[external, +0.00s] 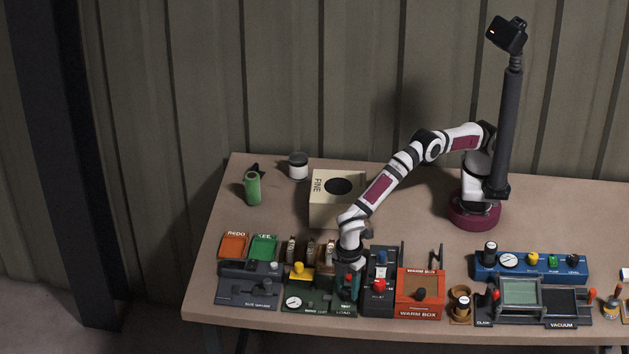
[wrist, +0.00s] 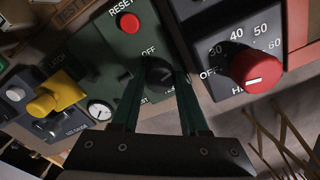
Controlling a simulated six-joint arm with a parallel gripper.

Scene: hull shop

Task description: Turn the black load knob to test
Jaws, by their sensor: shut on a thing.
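The black load knob (wrist: 160,70) sits on a dark green panel (wrist: 118,50) in the wrist view, with OFF printed above it. Letters ending in "ST" show at its lower left, partly hidden by a finger. My gripper (wrist: 160,82) is shut on the knob, one finger on each side. Where the knob points is too dark to tell. In the external view my gripper (external: 347,283) reaches down onto the right part of the green panel (external: 305,301), above the LOAD label. The knob is hidden there.
A red reset button (wrist: 129,22) is above the knob. A panel with a red dial (wrist: 257,68) lies close on the right. A yellow knob (wrist: 55,92) and a round gauge (wrist: 100,110) are on the left. The orange warm box (external: 420,292) stands farther right.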

